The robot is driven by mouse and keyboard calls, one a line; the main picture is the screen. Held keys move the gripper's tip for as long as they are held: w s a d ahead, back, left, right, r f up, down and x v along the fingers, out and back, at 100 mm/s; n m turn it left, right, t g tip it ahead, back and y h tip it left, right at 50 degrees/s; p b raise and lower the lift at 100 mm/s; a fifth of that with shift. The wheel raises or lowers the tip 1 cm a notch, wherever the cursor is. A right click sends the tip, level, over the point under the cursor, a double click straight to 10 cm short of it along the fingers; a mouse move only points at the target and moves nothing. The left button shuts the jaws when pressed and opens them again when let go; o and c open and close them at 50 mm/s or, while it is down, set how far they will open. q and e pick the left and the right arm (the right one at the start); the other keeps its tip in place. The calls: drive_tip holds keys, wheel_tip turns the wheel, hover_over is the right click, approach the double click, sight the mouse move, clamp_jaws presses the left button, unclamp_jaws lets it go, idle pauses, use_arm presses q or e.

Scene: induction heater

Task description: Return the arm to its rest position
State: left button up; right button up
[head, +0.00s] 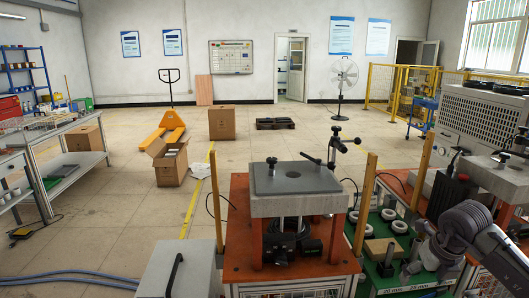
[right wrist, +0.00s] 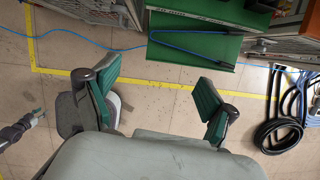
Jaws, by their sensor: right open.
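My right arm comes in from the right edge of the head view, with its grey gripper (head: 426,262) low at the right, in front of the green rack. In the right wrist view the right gripper (right wrist: 158,94) has its two green-padded fingers spread wide. My left gripper does not show in the head view. A small grey jointed part (right wrist: 18,131) shows at the left edge of the wrist view; I cannot tell what it is.
An orange workstation (head: 238,232) with a grey plate (head: 292,178) on top stands front centre. The green rack (head: 382,246) with white rings is right of it, between wooden posts. A black hose coil (right wrist: 277,135) lies on the floor.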

drive_tip(key=a+f+m+y, duration=0.3)
drive_tip(key=a+f+y, duration=0.7)
drive_tip(key=a+f, duration=0.55)
wheel_tip(320, 180, down, 8)
drive_tip(key=a+m+t+y, duration=0.1)
drive_tip(key=a+m+t, duration=0.1)
drive_tip(key=m+t, duration=0.55)
drive_tip(key=s+d+f+m+g+h, duration=0.1)
drive_tip(key=s+d+f+m+h, duration=0.15)
drive_tip(key=s+f+m, duration=0.5)
drive_tip(key=s+d+f+m+g+h, duration=0.15)
drive_tip(key=s+f+m+h, duration=0.25)
drive_tip(key=s+f, duration=0.55)
drive_tip(key=s+d+f+m+h, duration=0.3)
drive_tip(key=s+f+m, duration=0.3)
drive_tip(key=f, duration=0.5)
drive_tip(key=s+a+f+m+g, duration=0.1)
drive_tip(key=s+f+g, duration=0.1)
drive_tip(key=s, duration=0.7)
drive_tip(key=s+a+f+m+g+h, duration=0.1)
drive_tip(key=s+f+m+g, duration=0.1)
drive_tip(key=s, duration=0.7)
drive_tip(key=s+a+f+m+g, duration=0.1)
drive_tip(key=s+f+m+g, duration=0.1)
drive_tip(key=s, duration=0.6)
wheel_tip(320, 180, down, 3)
drive_tip(key=shift+s+a+r+g, duration=0.15)
drive_tip(key=shift+s+a+g, duration=0.2)
drive_tip(key=shift+g, duration=0.35)
